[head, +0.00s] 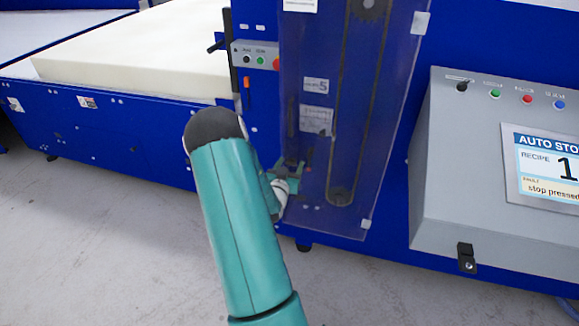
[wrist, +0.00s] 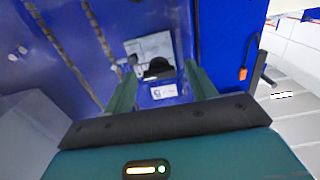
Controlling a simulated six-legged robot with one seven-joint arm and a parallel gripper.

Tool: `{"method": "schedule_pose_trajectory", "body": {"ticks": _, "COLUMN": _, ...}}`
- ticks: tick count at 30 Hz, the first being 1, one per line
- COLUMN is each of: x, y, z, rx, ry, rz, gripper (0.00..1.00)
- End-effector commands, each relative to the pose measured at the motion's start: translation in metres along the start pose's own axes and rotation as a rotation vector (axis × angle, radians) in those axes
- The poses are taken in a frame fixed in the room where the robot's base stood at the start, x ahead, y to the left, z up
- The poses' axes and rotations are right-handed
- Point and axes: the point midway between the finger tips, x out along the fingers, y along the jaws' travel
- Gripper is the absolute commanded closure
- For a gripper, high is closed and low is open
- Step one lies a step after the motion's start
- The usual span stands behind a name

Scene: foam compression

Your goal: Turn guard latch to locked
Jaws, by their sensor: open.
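The clear guard panel (head: 375,130) stands over a belt and pulleys on the blue machine in the head view. My gripper (head: 289,168) is low at the panel's left edge, partly hidden by my arm. In the wrist view my gripper (wrist: 162,72) has its two green fingers apart. A black knob-like part (wrist: 158,67), which looks like the guard latch, shows between the fingertips in front of a grey plate (wrist: 150,46). I cannot tell whether the fingers touch it, nor its locked or unlocked position. The latch is not clear in the head view.
A grey control box (head: 480,180) with buttons and an "AUTO STOP" screen (head: 545,165) stands at right. A cream foam slab (head: 140,75) lies on the left bed. A small button panel (head: 257,55) is above my gripper. Grey floor is open in front.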

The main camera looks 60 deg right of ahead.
Motion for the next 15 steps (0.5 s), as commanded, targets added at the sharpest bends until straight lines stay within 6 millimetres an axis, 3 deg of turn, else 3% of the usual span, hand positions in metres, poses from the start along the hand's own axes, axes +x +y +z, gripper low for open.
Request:
{"method": "schedule_pose_trajectory", "body": {"ticks": 2, "x": -0.0002, "y": -0.0001, "z": 0.0, "rx": 0.0, "ry": 0.0, "rz": 0.0, "gripper": 0.44}}
{"method": "schedule_pose_trajectory", "body": {"ticks": 9, "x": -0.0004, "y": -0.0001, "z": -0.0002, "rx": 0.0, "ry": 0.0, "rz": 0.0, "gripper": 0.88}}
{"method": "schedule_pose_trajectory", "body": {"ticks": 15, "x": -0.0005, "y": -0.0002, "z": -0.0002, "rx": -0.007, "ry": 0.001, "rz": 0.0, "gripper": 0.88}}
